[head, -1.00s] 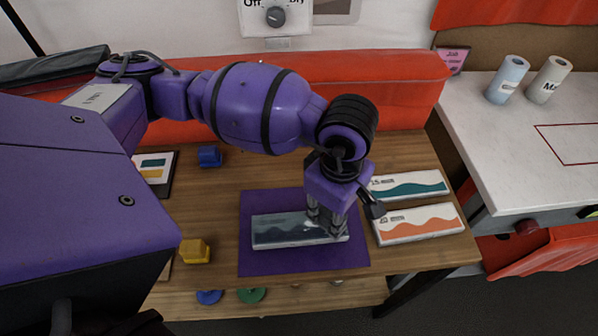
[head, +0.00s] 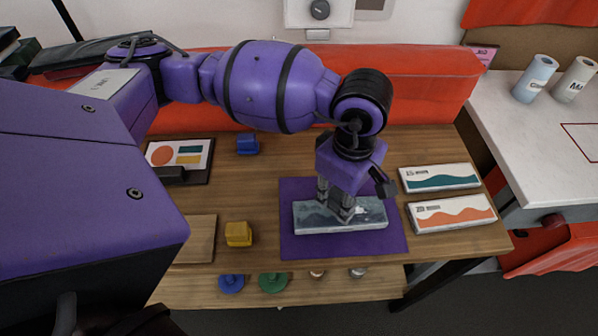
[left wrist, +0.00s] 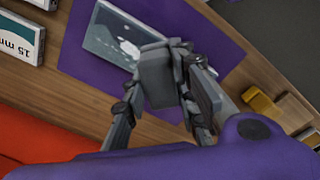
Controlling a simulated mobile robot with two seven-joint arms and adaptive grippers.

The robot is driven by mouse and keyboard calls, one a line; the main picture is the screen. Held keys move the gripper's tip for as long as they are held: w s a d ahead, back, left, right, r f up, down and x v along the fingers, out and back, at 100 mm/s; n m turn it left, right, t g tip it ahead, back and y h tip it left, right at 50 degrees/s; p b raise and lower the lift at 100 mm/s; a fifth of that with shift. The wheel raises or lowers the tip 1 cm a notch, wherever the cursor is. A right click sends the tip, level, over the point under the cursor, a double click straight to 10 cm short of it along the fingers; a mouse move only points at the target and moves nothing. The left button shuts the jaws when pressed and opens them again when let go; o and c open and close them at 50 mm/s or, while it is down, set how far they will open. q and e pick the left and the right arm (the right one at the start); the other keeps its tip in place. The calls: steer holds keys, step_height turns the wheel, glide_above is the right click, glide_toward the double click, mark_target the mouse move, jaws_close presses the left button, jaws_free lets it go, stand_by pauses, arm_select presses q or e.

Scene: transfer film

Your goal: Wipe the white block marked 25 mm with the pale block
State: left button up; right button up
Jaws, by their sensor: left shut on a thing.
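A flat block (head: 373,222) lies on the purple mat (head: 300,248). Its top looks grey-blue and dark, with a white patch right of my gripper; no mark on it is legible. The same block shows in the left wrist view (left wrist: 97,40) with its white patch. My left gripper (head: 337,211) is over the middle of the block, pointing down. It is shut on a small pale block, which looks grey in the left wrist view (left wrist: 157,76), at or just above the flat block's top; contact is unclear. My right gripper is not in view.
Two white blocks, one with a teal wave (head: 440,178) and one with an orange wave (head: 452,214), lie right of the mat. A yellow block (head: 238,233) and a blue block (head: 247,144) stand left. Stoppers or knobs (head: 273,281) sit on the lower shelf.

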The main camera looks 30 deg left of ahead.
arm_select(q)
steer(key=shift+w+d+r, duration=0.2)
steer(key=shift+r, duration=0.35)
steer(key=shift+w+d+r, duration=0.15)
steer(key=shift+r, duration=0.4)
steer(key=shift+r+p, duration=0.4)
step_height(320, 180, up, 2)
steer(key=shift+a+r+p, duration=0.1)
steer(key=shift+r+p, duration=0.1)
steer(key=shift+p, duration=0.25)
steer(key=shift+r, duration=0.55)
steer(key=shift+s, duration=0.1)
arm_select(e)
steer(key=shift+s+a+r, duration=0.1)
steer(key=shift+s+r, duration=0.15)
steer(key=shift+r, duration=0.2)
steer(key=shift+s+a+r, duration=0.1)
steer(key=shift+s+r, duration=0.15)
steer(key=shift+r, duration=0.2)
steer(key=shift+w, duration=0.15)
